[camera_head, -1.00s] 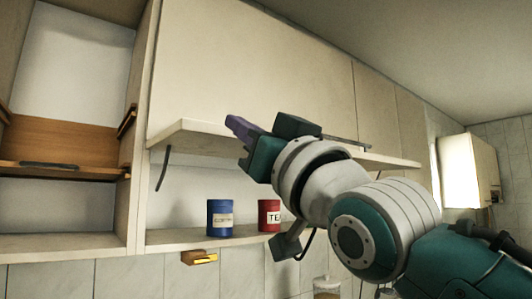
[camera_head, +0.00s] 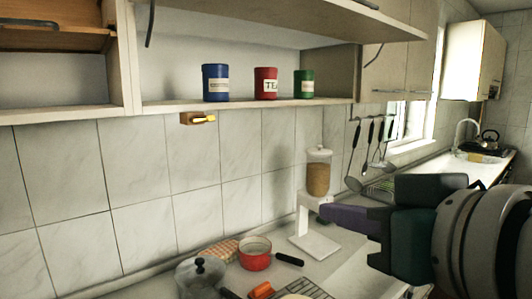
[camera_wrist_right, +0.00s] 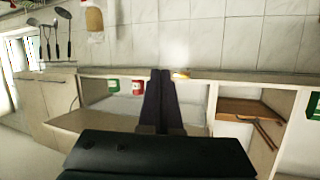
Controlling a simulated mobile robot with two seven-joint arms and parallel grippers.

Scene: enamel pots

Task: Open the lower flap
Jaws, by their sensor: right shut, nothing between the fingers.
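The cream lower flap (camera_head: 300,14) of the wall cabinet stands raised, jutting outward at the top of the head view. Its upper part is out of frame. A dark stay (camera_head: 150,24) hangs at its left side. The compartment under it is open and shows blue, red and green tins. My right gripper (camera_head: 324,213) is shut and empty, well below the flap at the right, apart from it. Its closed purple fingers (camera_wrist_right: 161,76) also show in the wrist view, pointing toward the tiled wall. My left gripper is not in view.
The blue tin (camera_head: 215,83), red tin (camera_head: 266,83) and green tin (camera_head: 304,84) stand on the cabinet shelf (camera_head: 240,103). Below are a grain dispenser (camera_head: 318,174), a red pan (camera_head: 255,258) and a lidded pot (camera_head: 200,276). Utensils (camera_head: 370,150) hang on the wall.

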